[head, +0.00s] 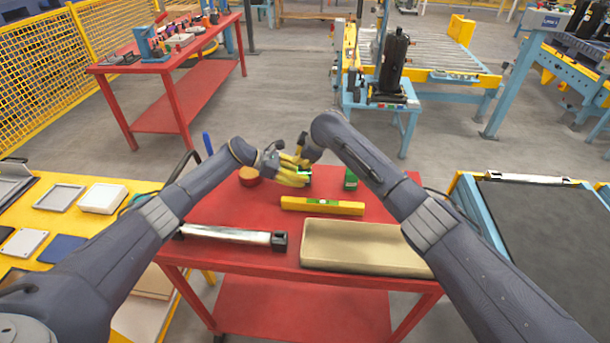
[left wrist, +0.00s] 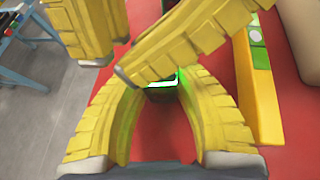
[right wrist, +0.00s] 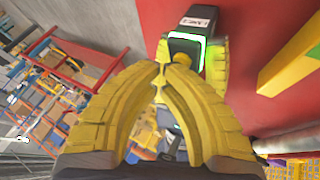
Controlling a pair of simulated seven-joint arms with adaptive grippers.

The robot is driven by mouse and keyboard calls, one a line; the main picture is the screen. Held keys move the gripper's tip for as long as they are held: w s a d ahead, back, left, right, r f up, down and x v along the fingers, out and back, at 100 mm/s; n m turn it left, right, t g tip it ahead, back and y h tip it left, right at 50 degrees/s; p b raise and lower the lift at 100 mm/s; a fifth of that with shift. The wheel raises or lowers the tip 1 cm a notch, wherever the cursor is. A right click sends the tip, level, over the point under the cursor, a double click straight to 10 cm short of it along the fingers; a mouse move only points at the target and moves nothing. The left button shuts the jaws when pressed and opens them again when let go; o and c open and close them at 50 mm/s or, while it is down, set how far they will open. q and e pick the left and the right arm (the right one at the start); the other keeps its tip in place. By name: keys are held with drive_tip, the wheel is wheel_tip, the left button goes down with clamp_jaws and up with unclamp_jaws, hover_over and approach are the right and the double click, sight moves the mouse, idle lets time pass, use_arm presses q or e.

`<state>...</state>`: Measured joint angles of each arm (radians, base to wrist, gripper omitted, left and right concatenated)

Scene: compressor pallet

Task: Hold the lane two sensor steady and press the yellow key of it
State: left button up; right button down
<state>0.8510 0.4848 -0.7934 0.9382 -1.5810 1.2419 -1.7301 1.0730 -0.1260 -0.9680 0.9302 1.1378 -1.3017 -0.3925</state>
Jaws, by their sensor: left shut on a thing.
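The lane two sensor is a small dark box with a green-lit border and a white label. It shows best in the right wrist view (right wrist: 186,44), with the round yellow key (right wrist: 182,60) on its face. In the head view the grippers largely hide it above the red table (head: 240,207). My left gripper (left wrist: 160,84) has its yellow fingers closed on the sensor's sides. My right gripper (right wrist: 160,74) has its fingertips together, with nothing between them, right beside the key; I cannot tell whether they touch it.
A yellow level (head: 322,206) lies in front of the grippers. A beige tray (head: 365,262) and a silver bar with a dark end (head: 232,236) lie nearer the front edge. A green item (head: 350,180) stands right of the grippers, an orange round item (head: 249,177) left.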

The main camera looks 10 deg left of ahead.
drive_tip(key=shift+r, duration=0.85)
drive_tip(key=shift+w+r, duration=0.1)
drive_tip(key=shift+r, duration=2.4)
use_arm(q)
drive_tip(key=o, duration=0.9)
